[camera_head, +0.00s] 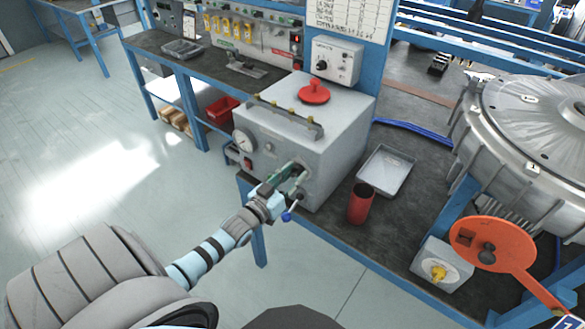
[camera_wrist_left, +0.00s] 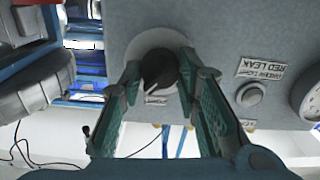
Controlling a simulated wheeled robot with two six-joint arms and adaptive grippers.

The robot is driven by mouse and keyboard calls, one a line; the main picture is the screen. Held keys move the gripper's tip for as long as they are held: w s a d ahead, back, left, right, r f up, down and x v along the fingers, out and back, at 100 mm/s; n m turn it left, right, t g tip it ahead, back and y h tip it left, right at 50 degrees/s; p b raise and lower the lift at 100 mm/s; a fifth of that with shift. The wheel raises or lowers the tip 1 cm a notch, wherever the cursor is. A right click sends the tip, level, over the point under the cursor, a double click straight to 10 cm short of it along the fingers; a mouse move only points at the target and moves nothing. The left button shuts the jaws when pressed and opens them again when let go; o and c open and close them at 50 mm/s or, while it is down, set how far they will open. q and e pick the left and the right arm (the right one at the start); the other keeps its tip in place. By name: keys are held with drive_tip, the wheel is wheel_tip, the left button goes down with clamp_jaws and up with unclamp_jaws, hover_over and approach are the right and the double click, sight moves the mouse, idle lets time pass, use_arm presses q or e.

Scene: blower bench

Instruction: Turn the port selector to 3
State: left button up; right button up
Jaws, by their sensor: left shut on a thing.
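The port selector, a black knob (camera_wrist_left: 160,72) on a round pale plate, is on the front face of the grey box (camera_head: 335,130). In the left wrist view it sits between the two green fingers of my left gripper (camera_wrist_left: 158,75). In the head view the left gripper (camera_head: 294,173) reaches the lower front of this box and hides most of the knob. The gripper is shut on the knob. The small label by the knob is partly hidden, and I cannot read which port the knob points to. My right gripper is not in view.
The box carries a gauge (camera_head: 244,141), a red top knob (camera_head: 314,92) and a handle bar (camera_head: 286,112). A blue-tipped lever (camera_head: 288,215) is close to the gripper. A red cup (camera_head: 360,204) and grey tray (camera_head: 384,171) stand to the right. Floor at left is clear.

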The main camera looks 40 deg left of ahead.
use_arm(q)
drive_tip(key=shift+f+m, duration=0.1)
drive_tip(key=shift+m, duration=0.4)
drive_tip(key=o, duration=1.2)
drive_tip(key=shift+c, duration=0.2)
drive_tip(key=shift+s, duration=0.1)
drive_tip(key=s, duration=1.1)
drive_tip(key=shift+s+d, duration=0.15)
drive_tip(key=shift+s, duration=0.25)
